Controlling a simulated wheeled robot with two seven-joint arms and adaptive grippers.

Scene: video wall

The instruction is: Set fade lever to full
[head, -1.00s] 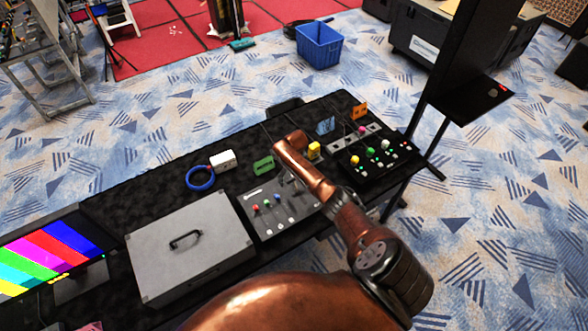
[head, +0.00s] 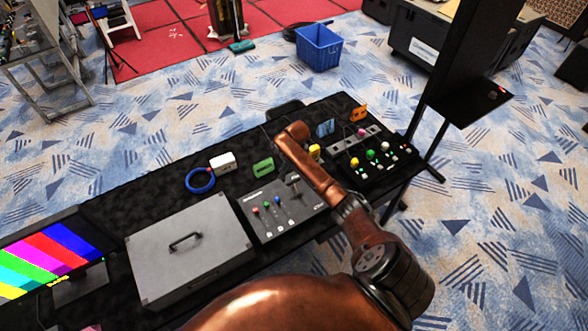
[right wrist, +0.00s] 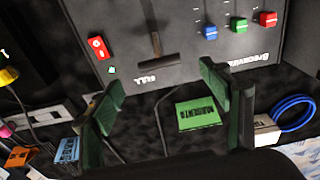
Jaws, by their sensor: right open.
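The grey control panel (head: 262,222) lies on the black table, with red, green and blue sliders. Its fade lever has a dark T-shaped handle (head: 293,179). In the right wrist view the panel appears upside down, and the lever handle (right wrist: 158,61) shows close to the "FULL" label (right wrist: 145,80). My right gripper (right wrist: 162,80) is open and empty. Its two green-black fingers are spread near the panel's edge by that label, one to each side of the handle in the picture; I see no contact. In the head view my right forearm hides most of the gripper. My left gripper is not seen.
A green card (head: 263,166), white box (head: 223,161) and blue cable ring (head: 200,180) lie behind the panel. A grey case (head: 190,245) stands to its left. A button console (head: 375,155) and a dark upright screen (head: 470,50) are to the right.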

